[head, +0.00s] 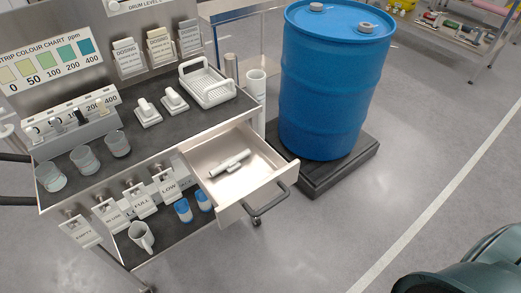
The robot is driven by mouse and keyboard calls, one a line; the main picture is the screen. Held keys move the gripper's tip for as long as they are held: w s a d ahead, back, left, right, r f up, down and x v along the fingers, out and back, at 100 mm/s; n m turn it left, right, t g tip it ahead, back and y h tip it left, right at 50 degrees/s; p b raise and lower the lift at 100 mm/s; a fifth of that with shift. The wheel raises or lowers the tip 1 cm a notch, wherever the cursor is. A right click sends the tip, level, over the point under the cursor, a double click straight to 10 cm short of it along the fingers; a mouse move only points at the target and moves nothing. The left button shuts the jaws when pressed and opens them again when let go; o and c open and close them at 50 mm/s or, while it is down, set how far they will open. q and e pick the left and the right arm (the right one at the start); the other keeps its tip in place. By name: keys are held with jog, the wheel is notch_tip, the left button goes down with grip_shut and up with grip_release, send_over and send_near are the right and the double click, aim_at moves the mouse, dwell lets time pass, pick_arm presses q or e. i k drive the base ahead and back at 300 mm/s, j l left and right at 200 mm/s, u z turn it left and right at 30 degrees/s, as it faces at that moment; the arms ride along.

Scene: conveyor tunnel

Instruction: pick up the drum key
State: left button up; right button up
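A pale T-shaped tool, which looks like the drum key (231,163), lies in the open drawer (272,184) of the cart in the head view. It lies flat on the drawer floor, toward the back, with its bar slanting up to the right. Nothing covers it. Neither of my grippers can be made out in this view.
A blue drum (333,85) stands on a dark pallet (335,172) right of the drawer. The cart top (150,128) holds a white basket (206,84), several glasses and a strip holder. Floor (340,230) before the drawer is clear.

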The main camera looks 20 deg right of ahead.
aim_at(231, 164)
jog(key=l, duration=0.8)
jog(key=i+l, duration=0.1)
jog(key=l, duration=0.65)
